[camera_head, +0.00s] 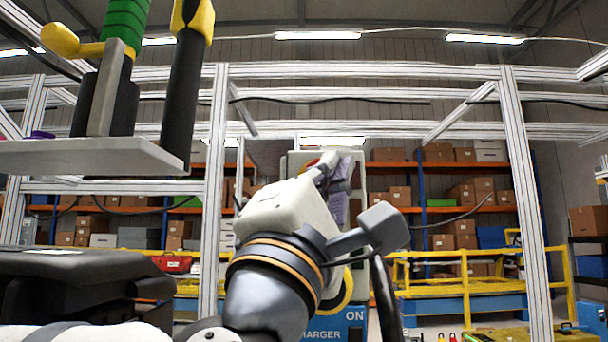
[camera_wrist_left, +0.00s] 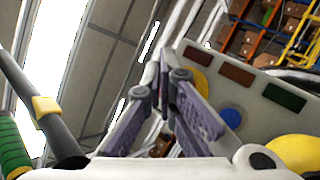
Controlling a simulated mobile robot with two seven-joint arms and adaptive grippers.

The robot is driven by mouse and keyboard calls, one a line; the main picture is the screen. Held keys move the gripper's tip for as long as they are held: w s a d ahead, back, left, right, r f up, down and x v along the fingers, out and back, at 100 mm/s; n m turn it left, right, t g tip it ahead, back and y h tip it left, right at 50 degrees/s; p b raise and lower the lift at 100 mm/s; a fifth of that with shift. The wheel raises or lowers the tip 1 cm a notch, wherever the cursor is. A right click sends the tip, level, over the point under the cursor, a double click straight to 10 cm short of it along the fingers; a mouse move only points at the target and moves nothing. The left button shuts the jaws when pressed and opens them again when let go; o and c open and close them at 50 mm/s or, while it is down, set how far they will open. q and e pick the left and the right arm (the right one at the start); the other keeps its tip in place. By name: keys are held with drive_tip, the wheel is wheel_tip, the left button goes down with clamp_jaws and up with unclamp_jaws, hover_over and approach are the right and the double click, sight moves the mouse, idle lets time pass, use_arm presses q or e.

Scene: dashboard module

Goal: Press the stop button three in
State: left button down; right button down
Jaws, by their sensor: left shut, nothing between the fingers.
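My left gripper (camera_head: 338,172) is shut and empty, in front of a light grey panel (camera_head: 298,160) in the head view. A small red part (camera_head: 313,163), possibly a button, shows beside the gripper; the gripper and arm hide most of the panel. In the left wrist view the shut fingers (camera_wrist_left: 163,65) overlap the left edge of the panel (camera_wrist_left: 262,118). That panel carries a yellow round button (camera_wrist_left: 201,80), a blue round button (camera_wrist_left: 231,117) and dark red, brown and green labels. Which button is stop button three I cannot tell. My right gripper is not in view.
A grey shelf (camera_head: 80,157) with a green-gripped lever (camera_head: 124,22) and a black lever (camera_head: 183,90) hangs at the upper left. Aluminium frame posts (camera_head: 526,200) stand around. Yellow railings (camera_head: 450,255) and racks of boxes lie behind.

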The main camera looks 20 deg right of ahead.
use_arm(q)
drive_tip(key=shift+w+d, duration=0.15)
drive_tip(key=shift+w, duration=0.35)
idle(0.6)
drive_tip(key=shift+s+a, duration=0.25)
drive_tip(key=shift+s, duration=0.5)
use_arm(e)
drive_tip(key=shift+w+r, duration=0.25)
